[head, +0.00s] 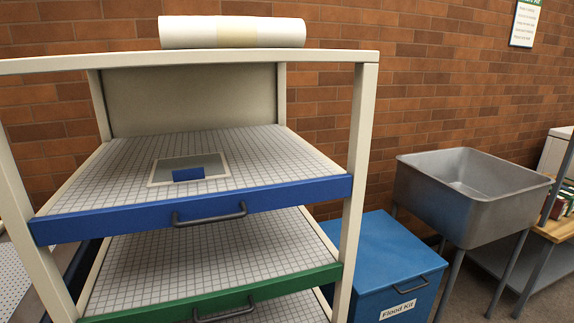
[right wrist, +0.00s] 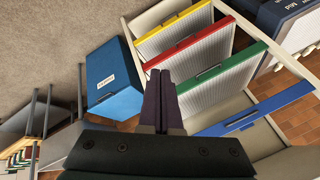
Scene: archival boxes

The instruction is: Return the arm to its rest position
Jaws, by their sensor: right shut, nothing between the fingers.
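My right gripper (right wrist: 159,74) shows in the right wrist view with its two dark fingers together and nothing between them. It points toward the open-sided drawer rack and the floor, apart from anything as far as I can see. Neither gripper shows in the head view, and no part of my left arm is visible. The cream drawer rack (head: 360,165) stands ahead in the head view. Its blue-fronted drawer (head: 110,224) carries a flat, light-framed panel (head: 213,162) with a small blue piece (head: 188,175) on it.
A green-fronted drawer (head: 270,287) lies below; red (right wrist: 153,57) and yellow (right wrist: 137,77) fronts show in the wrist view. A pale roll (head: 190,32) lies on top. A blue Flood Kit box (head: 375,250), a steel sink (head: 425,195) and a wooden-topped bench (head: 555,231) stand right.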

